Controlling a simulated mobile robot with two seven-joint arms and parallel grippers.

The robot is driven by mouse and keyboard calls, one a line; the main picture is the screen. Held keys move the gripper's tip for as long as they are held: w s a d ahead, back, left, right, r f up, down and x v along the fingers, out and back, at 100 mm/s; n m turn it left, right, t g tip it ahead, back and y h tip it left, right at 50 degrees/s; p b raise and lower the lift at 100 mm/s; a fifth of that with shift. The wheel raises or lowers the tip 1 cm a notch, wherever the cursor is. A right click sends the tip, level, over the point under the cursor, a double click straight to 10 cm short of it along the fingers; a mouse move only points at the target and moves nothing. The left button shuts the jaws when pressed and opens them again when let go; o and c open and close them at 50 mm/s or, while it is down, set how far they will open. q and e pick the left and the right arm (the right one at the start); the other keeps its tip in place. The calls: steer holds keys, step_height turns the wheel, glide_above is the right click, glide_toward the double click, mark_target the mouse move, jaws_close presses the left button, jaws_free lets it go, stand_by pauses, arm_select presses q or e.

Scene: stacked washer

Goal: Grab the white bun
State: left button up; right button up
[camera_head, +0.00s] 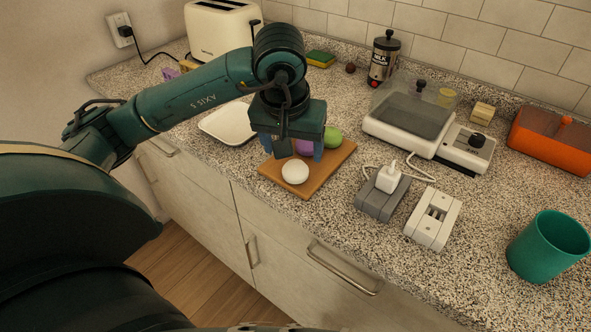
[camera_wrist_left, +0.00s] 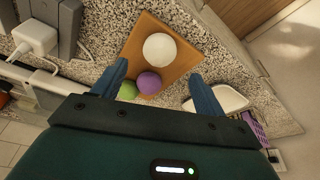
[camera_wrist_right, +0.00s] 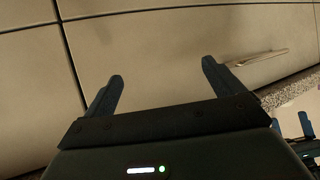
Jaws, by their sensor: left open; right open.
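The white bun (camera_head: 295,172) sits on a wooden board (camera_head: 316,179) near its front left corner. In the left wrist view the bun (camera_wrist_left: 160,49) lies just beyond and between the fingertips. A purple bun (camera_wrist_left: 149,82) and a green bun (camera_wrist_left: 128,91) sit beside it on the board. The green bun (camera_head: 332,138) shows partly behind my gripper in the head view. My left gripper (camera_head: 300,152) is open and empty above the board, its fingers pointing down. My right gripper (camera_wrist_right: 160,75) is open and empty, in front of cabinet doors, and shows only in its wrist view.
A white plate (camera_head: 229,122) lies left of the board. A grey power block (camera_head: 380,199) with a white plug, a white block (camera_head: 433,217) and a teal cup (camera_head: 548,246) stand to the right. A toaster (camera_head: 222,30) is at the back.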

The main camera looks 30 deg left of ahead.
mark_target(294, 164)
arm_select(q)
steer(key=p+x, duration=0.1)
steer(key=x, duration=0.4)
steer(key=shift+d+f, duration=0.1)
steer(key=shift+f, duration=0.25)
steer(key=shift+s, duration=0.1)
steer(key=c, duration=1.1)
